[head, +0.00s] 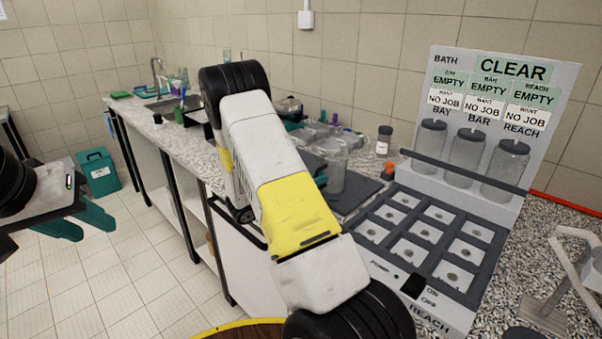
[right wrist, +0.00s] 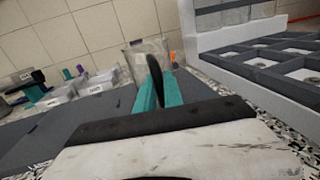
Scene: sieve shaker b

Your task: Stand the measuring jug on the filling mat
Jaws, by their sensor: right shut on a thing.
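The measuring jug (head: 335,168) is clear and looks upright, over or beside a dark flat mat (head: 357,194) on the counter. Whether its base touches the mat I cannot tell. The jug also shows in the right wrist view (right wrist: 138,58), just beyond the fingers. My right gripper (right wrist: 159,92) has its teal fingers shut on the jug's dark handle (right wrist: 154,72). In the head view my right arm hides most of that gripper. My left gripper (head: 78,222) is at the far left, away from the counter, with its teal fingers apart and empty.
A light rack with a dark grid of square pockets (head: 425,237) and a status board (head: 505,75) stands right of the mat. A dark-capped bottle (head: 383,142) and an orange-topped item (head: 389,170) stand close behind. Clear tubs (head: 318,130) are at the back.

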